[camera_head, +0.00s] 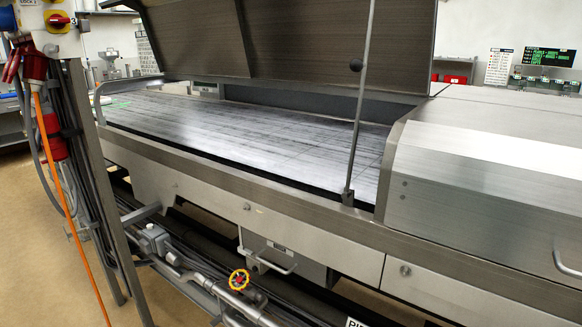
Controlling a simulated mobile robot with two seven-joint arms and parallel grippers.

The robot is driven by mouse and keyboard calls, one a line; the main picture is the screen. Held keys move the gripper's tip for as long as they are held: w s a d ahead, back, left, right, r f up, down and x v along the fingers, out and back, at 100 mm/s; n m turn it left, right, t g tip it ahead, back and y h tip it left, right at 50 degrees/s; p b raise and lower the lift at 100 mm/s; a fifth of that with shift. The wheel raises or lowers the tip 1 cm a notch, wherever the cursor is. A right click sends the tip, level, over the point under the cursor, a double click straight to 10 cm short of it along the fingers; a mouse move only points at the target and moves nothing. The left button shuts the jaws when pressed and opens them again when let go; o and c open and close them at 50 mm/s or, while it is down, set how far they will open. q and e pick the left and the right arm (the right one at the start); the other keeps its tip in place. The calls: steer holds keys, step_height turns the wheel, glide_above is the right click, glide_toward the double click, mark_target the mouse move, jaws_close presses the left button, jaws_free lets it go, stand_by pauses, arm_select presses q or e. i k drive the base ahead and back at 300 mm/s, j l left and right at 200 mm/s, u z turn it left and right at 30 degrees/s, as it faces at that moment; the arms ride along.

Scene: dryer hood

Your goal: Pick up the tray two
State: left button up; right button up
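Nothing in the head view can be clearly identified as tray two. A grey metal box or drawer front (290,266) with a bar handle and a small label sits under the machine's side panel, near the lower middle. I cannot tell whether it is a tray, and the label is too small to read. Neither of my grippers shows in this view.
The dryer's raised hood (300,45) stands over a wide dark belt (240,125). A thin rod with a black knob (356,65) rises at its near edge. A closed metal cover (490,180) is right. Floor shows at left.

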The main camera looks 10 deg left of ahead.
mark_target(104, 101)
steer(key=i+j+u, duration=0.15)
steer(key=j+u, duration=0.25)
steer(key=i+j+u, duration=0.25)
steer(key=j+u, duration=0.2)
steer(key=i+j+u, duration=0.25)
steer(key=u, duration=0.15)
steer(key=i+j+u, duration=0.3)
steer(key=u, duration=0.15)
steer(key=i+j+u, duration=0.15)
steer(key=i+u, duration=0.15)
steer(key=i, duration=0.3)
steer(key=i+u, duration=0.25)
steer(key=i, duration=0.35)
steer(key=i+j+z, duration=0.15)
steer(key=i, duration=0.5)
steer(key=i+j+z, duration=0.1)
steer(key=i, duration=0.55)
steer(key=i+j+z, duration=0.15)
steer(key=i+z, duration=0.25)
steer(key=i+j+z, duration=0.95)
steer(key=j, duration=0.3)
steer(key=i+j+z, duration=0.1)
steer(key=i+j, duration=0.25)
